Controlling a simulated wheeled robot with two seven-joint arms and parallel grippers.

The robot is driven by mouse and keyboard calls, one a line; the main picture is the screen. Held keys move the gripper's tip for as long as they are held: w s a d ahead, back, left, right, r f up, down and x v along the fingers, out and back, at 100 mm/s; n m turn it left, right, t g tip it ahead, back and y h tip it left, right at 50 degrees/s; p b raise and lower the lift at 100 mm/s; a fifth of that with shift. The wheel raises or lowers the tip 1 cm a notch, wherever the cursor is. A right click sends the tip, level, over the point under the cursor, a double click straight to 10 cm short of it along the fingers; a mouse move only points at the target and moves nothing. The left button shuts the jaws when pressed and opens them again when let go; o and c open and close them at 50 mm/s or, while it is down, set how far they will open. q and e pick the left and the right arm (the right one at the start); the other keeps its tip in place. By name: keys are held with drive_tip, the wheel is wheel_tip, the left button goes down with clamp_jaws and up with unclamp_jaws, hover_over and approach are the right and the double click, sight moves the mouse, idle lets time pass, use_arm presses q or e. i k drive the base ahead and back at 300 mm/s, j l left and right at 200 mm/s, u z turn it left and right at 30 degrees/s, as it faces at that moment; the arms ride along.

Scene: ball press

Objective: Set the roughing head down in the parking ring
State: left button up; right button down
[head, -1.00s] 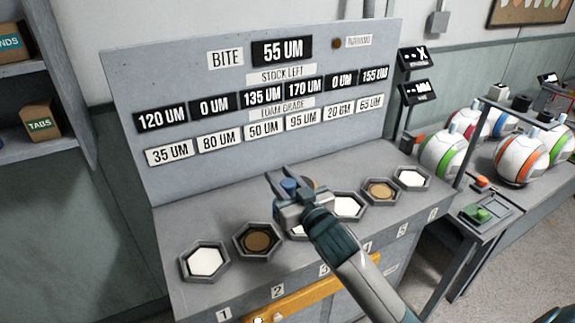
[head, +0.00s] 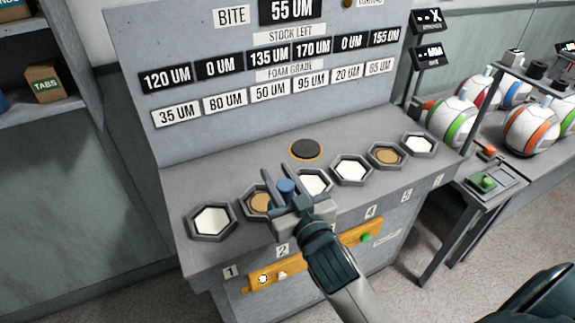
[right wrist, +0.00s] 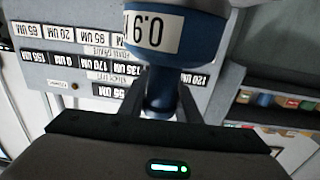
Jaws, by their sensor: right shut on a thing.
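My right gripper (head: 287,184) is shut on the roughing head (head: 286,190), a blue piece with a white label. In the head view it is over the bench front, by hex cups 2 and 3; its height is hard to judge. The right wrist view shows the blue head (right wrist: 180,50) large, its label partly cut off. A dark round disc with an orange rim (head: 305,150), which looks like the parking ring, lies on the bench behind and right of the gripper, apart from the head. My left gripper is not in view.
Hex cups line the bench front, some with white pads (head: 212,221) and some with brown ones (head: 386,156). A panel with number plates (head: 285,83) stands behind. A yellow strip (head: 335,250) with buttons runs below. Balls (head: 530,130) stand at right.

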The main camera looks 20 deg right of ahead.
sight(305, 147)
drive_tip(key=u, duration=1.65)
drive_tip(key=k+l, duration=0.25)
drive_tip(key=l, duration=0.2)
drive_tip(key=k+l, duration=0.25)
drive_tip(key=l, duration=0.15)
drive_tip(key=k+l, duration=0.2)
drive_tip(key=l, duration=0.25)
drive_tip(key=k+l, duration=0.25)
drive_tip(key=l, duration=0.2)
drive_tip(key=u, duration=0.05)
